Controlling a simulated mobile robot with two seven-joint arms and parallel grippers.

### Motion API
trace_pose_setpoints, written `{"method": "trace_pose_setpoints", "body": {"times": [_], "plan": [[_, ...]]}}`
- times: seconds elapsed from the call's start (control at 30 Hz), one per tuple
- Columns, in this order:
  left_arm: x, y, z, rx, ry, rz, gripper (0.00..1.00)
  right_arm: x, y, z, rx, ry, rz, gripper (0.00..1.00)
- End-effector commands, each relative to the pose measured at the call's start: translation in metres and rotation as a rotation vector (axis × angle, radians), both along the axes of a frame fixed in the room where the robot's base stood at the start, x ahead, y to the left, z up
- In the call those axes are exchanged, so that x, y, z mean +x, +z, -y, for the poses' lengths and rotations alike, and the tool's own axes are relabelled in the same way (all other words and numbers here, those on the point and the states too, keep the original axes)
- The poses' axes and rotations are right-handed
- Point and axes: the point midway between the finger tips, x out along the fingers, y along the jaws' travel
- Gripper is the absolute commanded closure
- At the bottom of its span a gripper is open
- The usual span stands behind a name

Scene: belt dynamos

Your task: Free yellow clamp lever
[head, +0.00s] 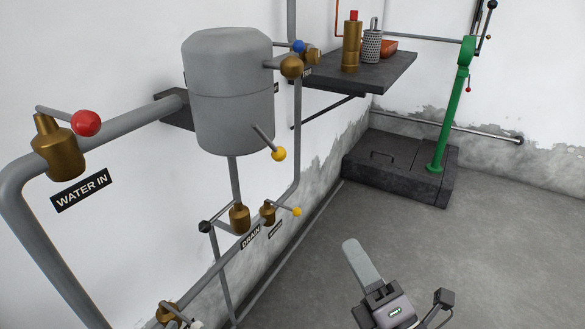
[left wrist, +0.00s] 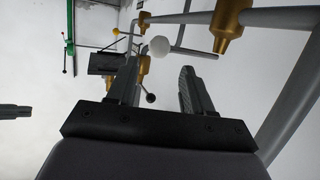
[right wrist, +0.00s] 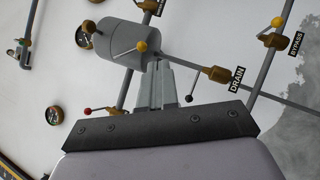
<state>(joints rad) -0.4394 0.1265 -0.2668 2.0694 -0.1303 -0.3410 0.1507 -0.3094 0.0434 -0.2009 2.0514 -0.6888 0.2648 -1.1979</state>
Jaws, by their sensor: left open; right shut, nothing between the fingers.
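A lever with a yellow ball (head: 279,154) sticks out from the lower front of the grey tank (head: 228,95). A second, smaller yellow-tipped lever (head: 297,211) is on the brass valve by the drain pipe. I cannot tell which is the clamp lever. My right gripper (head: 352,248) is shut and empty, out over the floor, right of and below both levers. In the right wrist view, the tank lever's yellow ball (right wrist: 141,46) shows just beyond the fingertips (right wrist: 158,64), with no contact visible. My left gripper (left wrist: 155,80) is open and empty, with a white knob (left wrist: 159,46) beyond it.
A red-knobbed valve (head: 86,123) is on the water-in pipe at left. A black-knobbed drain valve (head: 204,227) is below the tank. A dark wall shelf (head: 350,82) holds a brass cylinder. A green post (head: 448,125) stands on a dark base. The floor at right is clear.

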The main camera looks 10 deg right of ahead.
Motion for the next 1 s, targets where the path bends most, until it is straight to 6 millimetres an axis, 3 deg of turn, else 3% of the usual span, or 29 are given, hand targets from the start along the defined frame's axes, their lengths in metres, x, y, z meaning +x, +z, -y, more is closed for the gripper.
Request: {"method": "trace_pose_setpoints", "body": {"times": [0.1, 0.3, 0.57, 1.0], "plan": [[-0.037, -0.026, -0.006, 0.029, -0.018, -0.142, 0.49, 0.000, 0.014, -0.011, -0.191, -0.021, 0.158, 1.00], [-0.066, -0.043, -0.007, 0.050, -0.047, -0.249, 0.49, -0.001, 0.022, -0.022, -0.345, -0.040, 0.287, 1.00], [-0.068, -0.043, -0.009, 0.052, -0.044, -0.262, 0.49, 0.018, 0.037, -0.034, -0.353, -0.041, 0.298, 1.00], [-0.071, -0.045, -0.015, 0.052, -0.028, -0.279, 0.49, 0.076, 0.072, -0.069, -0.351, -0.040, 0.295, 1.00]]}}
